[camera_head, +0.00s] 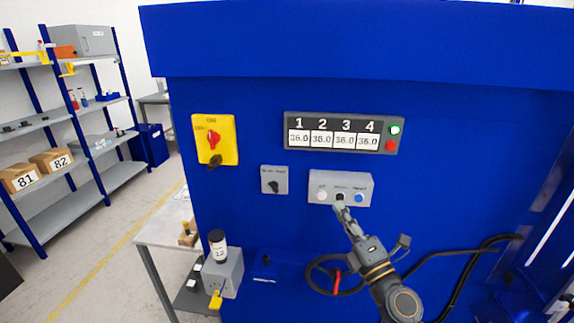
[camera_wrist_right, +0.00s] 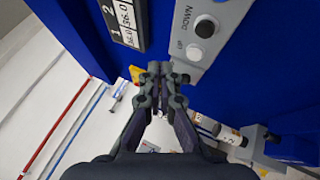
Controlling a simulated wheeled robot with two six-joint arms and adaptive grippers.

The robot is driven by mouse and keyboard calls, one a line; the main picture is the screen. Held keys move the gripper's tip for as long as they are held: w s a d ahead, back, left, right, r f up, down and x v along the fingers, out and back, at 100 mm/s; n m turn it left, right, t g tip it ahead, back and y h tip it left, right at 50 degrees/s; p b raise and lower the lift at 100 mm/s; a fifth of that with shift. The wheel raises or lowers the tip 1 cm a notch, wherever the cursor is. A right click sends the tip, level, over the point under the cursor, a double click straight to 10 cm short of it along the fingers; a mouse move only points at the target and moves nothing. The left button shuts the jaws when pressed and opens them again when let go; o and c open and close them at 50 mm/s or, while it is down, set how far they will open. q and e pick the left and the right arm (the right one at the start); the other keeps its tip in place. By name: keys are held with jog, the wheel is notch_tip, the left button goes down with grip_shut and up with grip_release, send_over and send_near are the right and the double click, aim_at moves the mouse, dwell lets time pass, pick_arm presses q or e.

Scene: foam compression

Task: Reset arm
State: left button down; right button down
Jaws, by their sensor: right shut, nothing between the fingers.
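My right gripper (camera_head: 341,208) is shut and empty, with its arm rising from the lower right of the head view. Its closed fingertips also show in the right wrist view (camera_wrist_right: 160,70). In the head view the tips overlap the lower edge of a grey button box (camera_head: 322,187), just below its middle black button. The box also has a white button and a blue button. In the wrist view the box (camera_wrist_right: 222,22) shows UP and DOWN labels, and the fingertips are beside its UP end. Whether they touch it cannot be told. My left gripper is not in view.
The blue machine (camera_head: 240,60) carries a four-number display (camera_head: 342,132), a yellow panel with a red switch (camera_head: 214,140) and a small key switch box (camera_head: 274,180). A handwheel (camera_head: 312,279) and black cable (camera_head: 470,245) are near my right arm. Shelves (camera_head: 75,205) stand left.

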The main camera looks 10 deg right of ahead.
jog(key=s+d+f+m+g+h, duration=0.3)
jog(key=d+f+m+h, duration=0.3)
jog(key=m, duration=0.4)
jog(key=s+d+f+m+g+h, duration=0.4)
jog(key=d+f+m+h, duration=0.25)
jog(key=m, duration=0.25)
jog(key=s+a+f+m+g+y, duration=0.25)
jog(key=s+a+f+g, duration=0.25)
jog(key=s+f, duration=0.3)
jog(key=s+a+f+m+g+y, duration=0.1)
jog(key=s+a+f+g+y, duration=0.25)
jog(key=s+f+g, duration=0.4)
jog(key=s+d+f+b, duration=0.1)
jog(key=s+f, duration=0.2)
jog(key=f, duration=1.2)
jog(key=s+d+f+b, duration=0.1)
jog(key=s+f, duration=0.1)
jog(key=f, duration=1.4)
jog(key=s+f+b, duration=0.1)
jog(key=s+f, duration=1.4)
jog(key=s, duration=0.2)
jog(key=shift+s+d+m+g, duration=0.25)
jog(key=shift+d+m+g, duration=0.1)
jog(key=shift+d, duration=0.1)
